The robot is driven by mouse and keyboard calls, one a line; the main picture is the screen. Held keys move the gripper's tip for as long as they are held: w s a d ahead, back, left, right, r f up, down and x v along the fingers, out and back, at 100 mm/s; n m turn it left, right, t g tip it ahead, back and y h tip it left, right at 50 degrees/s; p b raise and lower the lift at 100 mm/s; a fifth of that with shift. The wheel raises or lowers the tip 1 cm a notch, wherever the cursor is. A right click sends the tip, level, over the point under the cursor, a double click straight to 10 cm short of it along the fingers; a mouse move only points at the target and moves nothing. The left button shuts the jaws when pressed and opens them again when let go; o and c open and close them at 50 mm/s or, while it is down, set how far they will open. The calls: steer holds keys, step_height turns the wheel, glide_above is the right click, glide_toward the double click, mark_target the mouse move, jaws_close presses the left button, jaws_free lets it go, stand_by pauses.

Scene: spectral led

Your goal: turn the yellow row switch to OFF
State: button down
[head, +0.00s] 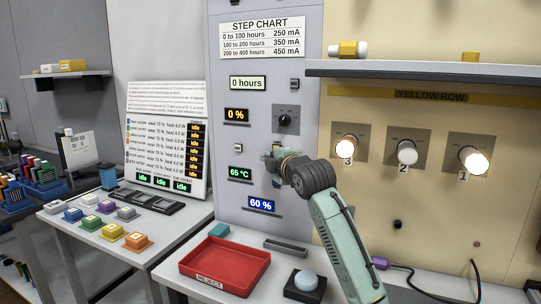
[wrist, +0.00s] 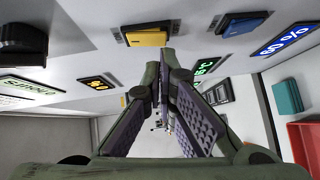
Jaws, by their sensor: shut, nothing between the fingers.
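My gripper (head: 272,160) is in front of the grey control panel in the head view, beside the dark rotary knob (head: 284,119). In the wrist view my gripper (wrist: 168,82) has its fingers brought together, with nothing between them. A yellow switch (wrist: 147,36) on a dark mount is on the panel just beyond the fingertips; I cannot tell whether they touch it. I cannot read its ON or OFF position. In the head view my gripper hides that part of the panel. A blue switch (wrist: 245,23) is to its right in the wrist view.
The YELLOW ROW panel (head: 431,112) has lamps 3 (head: 346,148) and 1 (head: 473,160) glowing brightly; lamp 2 (head: 407,152) looks dimmer. A shelf (head: 420,72) juts out above them.

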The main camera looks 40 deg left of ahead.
steer(key=w+f+n+t+y+b, duration=0.1)
steer(key=b, duration=0.2)
steer(key=shift+w+f+n, duration=0.1)
steer(key=shift+f+n, duration=0.05)
steer(key=shift+n, duration=0.25)
stand_by(0.3)
